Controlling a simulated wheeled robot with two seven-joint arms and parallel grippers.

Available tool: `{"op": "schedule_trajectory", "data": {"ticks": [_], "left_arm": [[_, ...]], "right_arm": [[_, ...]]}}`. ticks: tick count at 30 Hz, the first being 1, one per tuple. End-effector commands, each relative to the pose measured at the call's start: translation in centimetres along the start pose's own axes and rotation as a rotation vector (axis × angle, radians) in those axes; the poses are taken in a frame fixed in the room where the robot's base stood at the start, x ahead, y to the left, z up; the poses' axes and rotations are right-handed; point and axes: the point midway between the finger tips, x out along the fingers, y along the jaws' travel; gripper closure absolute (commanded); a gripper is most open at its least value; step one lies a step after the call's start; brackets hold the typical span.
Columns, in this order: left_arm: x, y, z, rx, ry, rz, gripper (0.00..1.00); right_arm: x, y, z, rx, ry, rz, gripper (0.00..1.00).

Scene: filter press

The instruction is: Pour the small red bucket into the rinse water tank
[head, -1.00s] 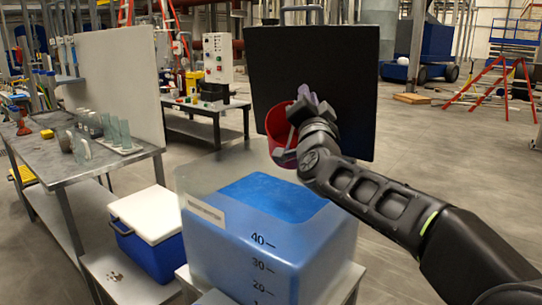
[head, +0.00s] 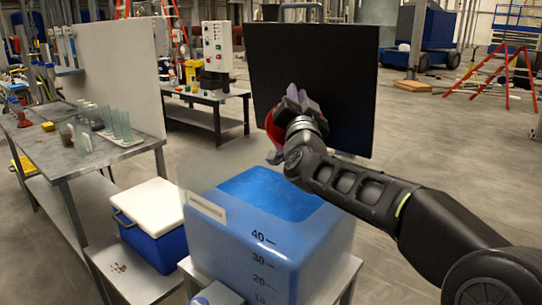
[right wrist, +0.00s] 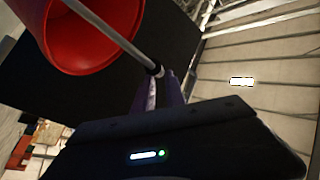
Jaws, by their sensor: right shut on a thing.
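The small red bucket (head: 271,128) is above the back of the rinse water tank, mostly hidden behind my right gripper (head: 297,100). In the right wrist view the red bucket (right wrist: 92,35) hangs out at upper left with its open mouth showing. A grey bar-like handle runs from it to my right gripper's purple fingers (right wrist: 160,85), which are shut on it. My left gripper is not in view.
A black upright panel (head: 320,75) stands right behind the bucket. A blue cooler with a white lid (head: 150,215) is left of the tank. A metal bench (head: 90,165) with glass plates is farther left. The floor at right is open.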

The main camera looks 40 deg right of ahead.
Motion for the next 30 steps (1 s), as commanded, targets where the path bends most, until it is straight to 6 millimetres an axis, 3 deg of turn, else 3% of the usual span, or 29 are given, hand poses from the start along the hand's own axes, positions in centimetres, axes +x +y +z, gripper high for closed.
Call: {"op": "schedule_trajectory", "data": {"ticks": [1, 30], "left_arm": [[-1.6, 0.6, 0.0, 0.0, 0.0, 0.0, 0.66], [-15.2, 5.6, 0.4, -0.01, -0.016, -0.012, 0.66]], "right_arm": [[0.6, -0.8, -0.6, -0.031, -0.004, 0.002, 1.0], [5.8, -8.0, 4.0, -0.752, -0.107, 0.04, 1.0]]}}
